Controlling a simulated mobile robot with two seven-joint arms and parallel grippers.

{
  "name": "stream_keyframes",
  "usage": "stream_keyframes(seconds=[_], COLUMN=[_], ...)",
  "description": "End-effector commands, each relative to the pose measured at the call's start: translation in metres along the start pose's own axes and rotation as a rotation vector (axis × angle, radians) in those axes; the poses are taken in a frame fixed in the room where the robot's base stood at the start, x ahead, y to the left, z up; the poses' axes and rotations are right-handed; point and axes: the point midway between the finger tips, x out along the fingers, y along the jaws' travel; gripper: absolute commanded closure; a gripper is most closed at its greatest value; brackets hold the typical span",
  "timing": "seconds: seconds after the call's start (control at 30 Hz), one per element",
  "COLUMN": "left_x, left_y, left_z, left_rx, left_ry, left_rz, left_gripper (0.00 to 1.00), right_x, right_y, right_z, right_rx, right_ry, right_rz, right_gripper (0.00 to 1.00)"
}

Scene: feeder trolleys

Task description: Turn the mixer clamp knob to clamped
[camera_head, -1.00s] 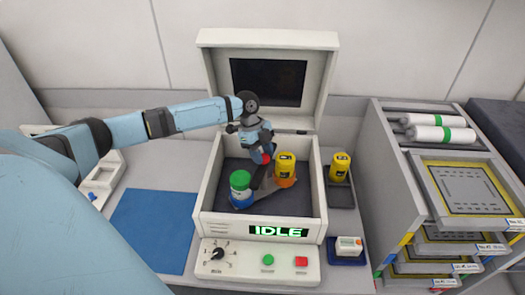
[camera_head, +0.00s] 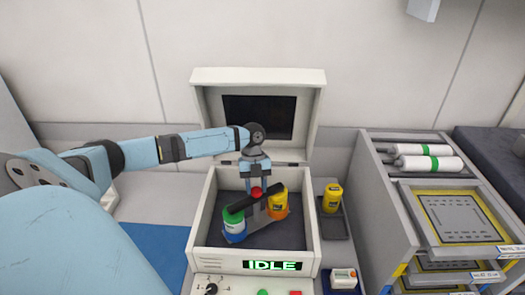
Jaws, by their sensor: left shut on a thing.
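The mixer (camera_head: 204,225) stands open, its lid (camera_head: 205,78) raised at the back. Inside, a white jar with a green lid (camera_head: 234,222) sits in a blue holder, and a yellow jar (camera_head: 279,199) sits in an orange holder. A black clamp bar (camera_head: 242,205) lies slantwise across the tops of the two jars. The red clamp knob (camera_head: 257,192) is between the jars, behind the bar. My left gripper (camera_head: 256,187) points down from above and is shut on the red knob, its fingers on either side. My right gripper is out of view.
The mixer's front display (camera_head: 272,266) reads IDLE. A dial (camera_head: 211,289) and green and red buttons show at the bottom edge. Another yellow jar (camera_head: 332,196) stands in a dark tray at the right. A grey feeder trolley (camera_head: 385,215) is further right. A blue mat (camera_head: 158,252) lies left.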

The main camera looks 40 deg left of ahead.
Motion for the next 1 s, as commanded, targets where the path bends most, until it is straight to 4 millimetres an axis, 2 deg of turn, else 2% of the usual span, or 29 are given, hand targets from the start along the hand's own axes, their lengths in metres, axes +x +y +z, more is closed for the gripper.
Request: stream_keyframes(seconds=[0.53, 0.57, 0.63, 0.67, 1.0], left_x=[-0.0008, -0.0008, -0.0007, -0.0007, -0.0062], left_y=[0.0029, 0.0029, 0.0029, 0.0029, 0.0028], left_z=[0.0004, 0.0004, 0.0004, 0.0005, 0.0010], left_rx=[0.018, 0.018, 0.017, 0.017, 0.016], left_ry=[-0.001, -0.001, -0.001, -0.001, -0.002], left_rz=[0.006, 0.006, 0.006, 0.006, 0.005], left_gripper=[1.00, 0.54, 0.38, 0.35, 0.35], right_x=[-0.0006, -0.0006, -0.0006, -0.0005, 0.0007], right_y=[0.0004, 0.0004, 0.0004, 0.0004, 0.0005], right_z=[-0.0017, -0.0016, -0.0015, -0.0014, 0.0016], right_rx=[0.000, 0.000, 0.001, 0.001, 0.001], right_ry=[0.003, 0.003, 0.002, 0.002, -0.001], right_rz=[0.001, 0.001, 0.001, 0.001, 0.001], right_gripper=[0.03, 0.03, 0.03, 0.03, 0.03])
